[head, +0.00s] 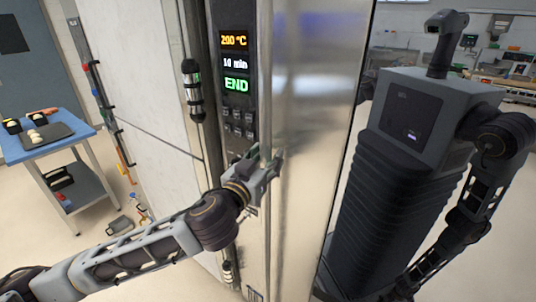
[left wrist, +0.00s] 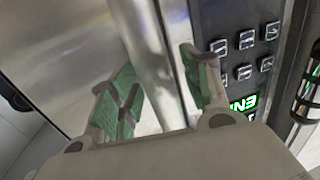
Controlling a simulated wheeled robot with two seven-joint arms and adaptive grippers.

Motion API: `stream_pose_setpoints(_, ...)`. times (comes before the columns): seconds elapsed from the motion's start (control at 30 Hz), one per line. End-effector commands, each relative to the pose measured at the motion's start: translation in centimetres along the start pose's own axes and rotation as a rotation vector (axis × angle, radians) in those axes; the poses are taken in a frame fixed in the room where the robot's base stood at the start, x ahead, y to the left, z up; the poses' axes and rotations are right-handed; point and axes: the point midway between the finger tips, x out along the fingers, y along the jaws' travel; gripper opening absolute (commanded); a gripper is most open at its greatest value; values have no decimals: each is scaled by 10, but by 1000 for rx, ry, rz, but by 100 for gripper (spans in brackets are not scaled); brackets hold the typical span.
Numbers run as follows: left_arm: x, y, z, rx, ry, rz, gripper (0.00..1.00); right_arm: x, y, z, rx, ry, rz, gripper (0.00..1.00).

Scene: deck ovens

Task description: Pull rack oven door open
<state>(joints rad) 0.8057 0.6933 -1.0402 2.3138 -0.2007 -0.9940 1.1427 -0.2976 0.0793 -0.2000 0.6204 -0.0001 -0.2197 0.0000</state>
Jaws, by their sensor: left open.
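The rack oven door (head: 312,110) is a tall, shiny steel panel and looks closed. A vertical metal bar handle (head: 265,75) runs along its left side, beside the control panel. My left gripper (head: 266,163) is open at the handle, below the panel's buttons. In the left wrist view, the handle (left wrist: 148,40) passes between the two green-padded fingers (left wrist: 163,85). The fingers stand apart on either side of it; I cannot tell whether either touches it. My right gripper is not directly in view.
The control panel (head: 236,64) reads 200 °C, 10 min and END. A blue table (head: 52,140) with a dark tray stands at the left. Tools hang and lie along the oven's pale side wall. The right part shows a mirrored robot body.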

Motion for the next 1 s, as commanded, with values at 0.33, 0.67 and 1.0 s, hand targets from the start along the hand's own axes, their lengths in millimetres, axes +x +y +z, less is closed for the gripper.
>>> stream_pose_setpoints(0.33, 0, 0, 0, 1, 0, -1, 48, 0, 0, 3, 0, -3, 0, 54)
stream_pose_setpoints(0.67, 0, 0, 0, 1, 0, -1, 7, 0, 0, 4, 0, -6, 0, 54)
stream_pose_setpoints(1.0, 0, 0, 0, 0, 0, -1, 0, 0, 0, 4, 0, -5, 0, 54)
